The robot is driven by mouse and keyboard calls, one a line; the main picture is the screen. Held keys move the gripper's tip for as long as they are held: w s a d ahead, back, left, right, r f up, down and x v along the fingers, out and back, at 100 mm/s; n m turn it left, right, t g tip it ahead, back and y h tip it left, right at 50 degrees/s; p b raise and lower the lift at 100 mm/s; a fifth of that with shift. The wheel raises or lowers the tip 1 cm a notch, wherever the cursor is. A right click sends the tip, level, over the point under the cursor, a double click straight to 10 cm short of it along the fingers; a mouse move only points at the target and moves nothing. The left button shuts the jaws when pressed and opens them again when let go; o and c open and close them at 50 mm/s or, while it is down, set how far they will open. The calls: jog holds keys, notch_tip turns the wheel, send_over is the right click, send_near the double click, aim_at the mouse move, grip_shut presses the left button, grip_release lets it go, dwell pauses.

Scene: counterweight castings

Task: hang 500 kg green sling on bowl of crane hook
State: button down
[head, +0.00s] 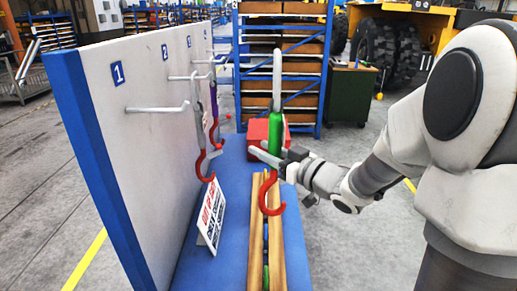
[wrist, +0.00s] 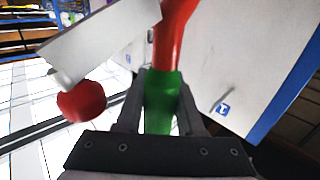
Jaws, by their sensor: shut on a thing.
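A sling with a green sleeve (head: 275,125), a pale loop on top and a red hook (head: 271,198) below hangs upright in my gripper (head: 270,155). In the wrist view, the fingers of my gripper (wrist: 160,108) are shut on the green sleeve (wrist: 161,92), with a red part (wrist: 170,38) beyond it. I cannot tell any crane hook apart from the slings' red hooks. I cannot read a 500 kg mark.
A white board (head: 135,70) carries numbered pegs, including peg 1 (head: 155,108). A purple sling (head: 214,100) and a grey one (head: 200,128) hang there.

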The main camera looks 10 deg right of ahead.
jog(key=s+d+p, duration=0.2)
jog(key=d, duration=0.9)
jog(key=shift+s+d+r+p, duration=0.15)
jog(key=shift+p, duration=0.2)
dwell(1.0)
dwell(0.4)
